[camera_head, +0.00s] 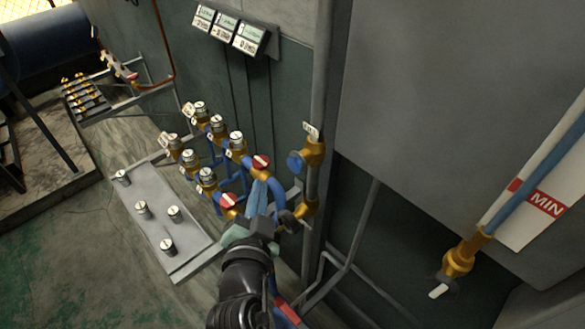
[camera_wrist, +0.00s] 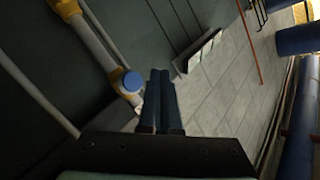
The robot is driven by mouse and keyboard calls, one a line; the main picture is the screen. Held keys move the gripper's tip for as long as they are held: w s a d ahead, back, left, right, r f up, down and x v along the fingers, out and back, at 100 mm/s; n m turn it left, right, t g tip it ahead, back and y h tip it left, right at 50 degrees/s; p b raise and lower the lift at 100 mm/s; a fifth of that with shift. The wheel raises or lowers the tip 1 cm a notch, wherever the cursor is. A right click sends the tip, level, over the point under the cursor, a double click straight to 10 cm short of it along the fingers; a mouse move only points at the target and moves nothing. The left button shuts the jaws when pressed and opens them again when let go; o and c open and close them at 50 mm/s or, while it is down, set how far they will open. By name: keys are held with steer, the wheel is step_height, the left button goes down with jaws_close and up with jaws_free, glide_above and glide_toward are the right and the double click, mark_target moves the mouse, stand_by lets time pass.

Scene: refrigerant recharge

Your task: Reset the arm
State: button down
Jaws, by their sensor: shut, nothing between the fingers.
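My gripper (camera_head: 260,186) is in the lower middle of the head view, with its blue fingers up among the valves and hoses. It is shut and empty. In the wrist view, the two dark blue fingers (camera_wrist: 160,76) lie side by side with nothing between them. The red-topped valve (camera_head: 261,162) is close to the fingertips, and a second red-topped valve (camera_head: 229,200) is just left of the fingers. I cannot tell whether the fingers touch either one. The blue-capped brass fitting (camera_head: 297,163) is right of the fingers and also shows in the wrist view (camera_wrist: 131,82).
Several silver-capped valves (camera_head: 207,176) with blue hoses stand left of my gripper. A grey plate (camera_head: 150,202) with knobs is further left. Gauges (camera_head: 229,30) hang on the wall above. A grey cabinet (camera_head: 450,110) and a MIN-marked sight tube (camera_head: 560,150) fill the right.

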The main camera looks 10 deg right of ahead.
stand_by(0.4)
step_height(320, 180, up, 24)
steer(key=d+n+t, duration=0.1)
steer(key=n+t, duration=0.2)
steer(key=t, duration=0.2)
steer(key=s+r+n+t+y, duration=0.1)
steer(key=s+r, duration=0.3)
steer(key=r, duration=0.4)
steer(key=s+r+n+t, duration=0.3)
steer(key=s+r, duration=0.1)
steer(key=r, duration=0.3)
steer(key=s+r+n+t+y, duration=0.1)
steer(key=s+r, duration=0.3)
steer(key=r, duration=0.4)
steer(key=shift+s+r+n+t+y, duration=0.3)
steer(key=shift+s+n+t, duration=0.05)
steer(key=shift+n+t, duration=0.25)
steer(key=shift+f, duration=0.1)
